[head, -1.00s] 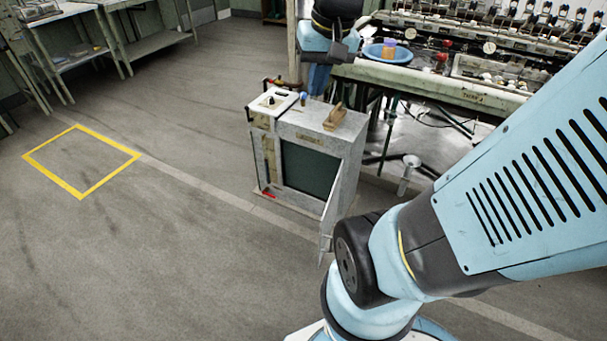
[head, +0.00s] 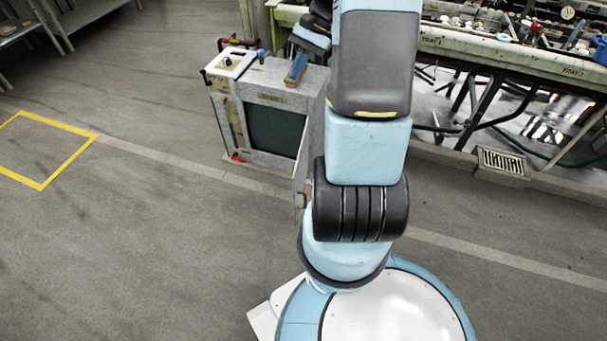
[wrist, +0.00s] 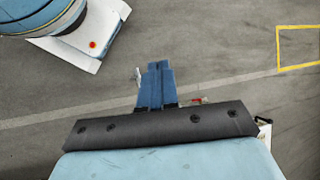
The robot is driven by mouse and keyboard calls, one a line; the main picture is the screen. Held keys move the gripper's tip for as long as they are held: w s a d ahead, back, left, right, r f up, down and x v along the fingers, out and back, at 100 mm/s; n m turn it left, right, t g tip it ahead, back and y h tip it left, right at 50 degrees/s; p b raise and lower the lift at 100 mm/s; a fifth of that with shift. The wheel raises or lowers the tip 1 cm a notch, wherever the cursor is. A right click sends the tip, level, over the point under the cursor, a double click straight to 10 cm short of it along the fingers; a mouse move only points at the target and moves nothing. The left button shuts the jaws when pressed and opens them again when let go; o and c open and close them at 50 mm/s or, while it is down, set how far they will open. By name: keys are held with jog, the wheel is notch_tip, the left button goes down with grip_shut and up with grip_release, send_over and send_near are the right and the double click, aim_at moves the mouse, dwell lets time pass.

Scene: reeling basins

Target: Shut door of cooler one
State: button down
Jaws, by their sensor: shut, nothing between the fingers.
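The cooler (head: 228,110) is a grey box on the floor with a dark front opening; the label above it is too blurred to read. Its door (head: 300,165) stands open on the right side, swung out towards me and seen nearly edge-on, with my arm close beside it. My gripper (head: 293,80) has blue fingers, shut and empty, in front of the cooler's top right in the head view. In the wrist view my gripper (wrist: 158,66) points over bare floor, and the cooler is mostly hidden behind the wrist.
A yellow floor square (head: 68,171) lies left. The floor in front is clear.

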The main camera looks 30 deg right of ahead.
jog(key=s+d+f+m+t+y, duration=0.15)
jog(key=d+f+m+y, duration=0.35)
jog(key=f, duration=0.7)
jog(key=d+f+m+t+y, duration=0.1)
jog(key=d+f+m+t, duration=0.15)
jog(key=d+f, duration=0.7)
jog(key=s+a+f+m+t, duration=0.1)
jog(key=s+f+m+t, duration=0.2)
jog(key=f, duration=0.5)
jog(key=s+a+f+m+t, duration=0.1)
jog(key=s+f+m+t, duration=0.2)
jog(key=f, duration=0.5)
jog(key=s+a+f+m+t, duration=0.1)
jog(key=s+f+m+t, duration=0.25)
jog(key=f, duration=0.45)
jog(key=x, duration=1.4)
jog(key=shift+w, duration=0.25)
jog(key=shift+d+f+g, duration=0.1)
jog(key=shift+d+g, duration=0.05)
jog(key=shift+g, duration=0.1)
